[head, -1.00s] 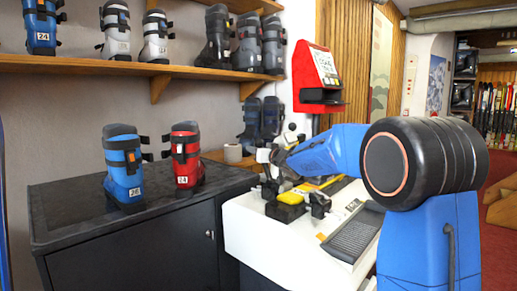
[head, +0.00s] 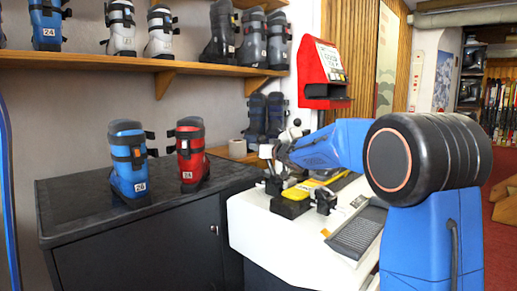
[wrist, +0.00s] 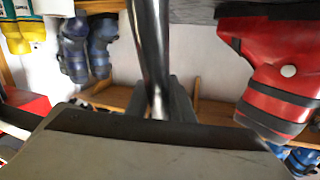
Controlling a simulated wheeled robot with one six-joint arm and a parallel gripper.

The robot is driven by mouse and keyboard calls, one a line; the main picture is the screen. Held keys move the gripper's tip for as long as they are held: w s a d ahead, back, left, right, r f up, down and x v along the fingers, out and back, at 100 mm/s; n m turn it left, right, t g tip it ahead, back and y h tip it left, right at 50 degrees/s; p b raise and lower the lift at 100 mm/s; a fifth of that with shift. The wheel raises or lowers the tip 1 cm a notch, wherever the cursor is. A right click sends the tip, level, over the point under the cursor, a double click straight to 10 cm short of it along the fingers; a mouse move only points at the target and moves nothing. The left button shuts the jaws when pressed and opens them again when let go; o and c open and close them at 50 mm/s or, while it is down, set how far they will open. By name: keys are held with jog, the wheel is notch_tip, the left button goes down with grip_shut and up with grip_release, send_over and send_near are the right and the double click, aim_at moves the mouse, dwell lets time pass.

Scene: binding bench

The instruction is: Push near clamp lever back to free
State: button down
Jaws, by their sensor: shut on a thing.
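In the head view, my gripper (head: 268,154) is at the back left of the white binding bench (head: 290,240), beside the clamp hardware. It is small and partly hidden by my blue wrist. In the wrist view, my gripper's dark fingers (wrist: 162,102) are shut around a shiny metal rod, the clamp lever (wrist: 151,45). The rod runs up out of the picture, so its far end is hidden. A black ball knob (head: 297,122) shows just behind my wrist in the head view. I cannot tell which lever it belongs to.
A yellow-topped black block (head: 295,193) and a grey ribbed pad (head: 358,233) are on the bench. A blue boot (head: 127,160) and a red boot (head: 191,155) stand on the black cabinet (head: 75,195) at left. A red terminal (head: 325,70) hangs behind.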

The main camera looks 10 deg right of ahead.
jog(key=shift+s+a+f, duration=0.1)
jog(key=shift+a+f, duration=0.2)
dwell(0.4)
jog(key=c, duration=1.3)
grip_release()
jog(key=shift+a+r, duration=0.1)
jog(key=shift+a, duration=0.05)
jog(key=shift+d+r, duration=0.1)
jog(key=shift+d, duration=0.1)
jog(key=v, duration=1.7)
jog(key=shift+s, duration=0.15)
jog(key=shift+d, duration=0.1)
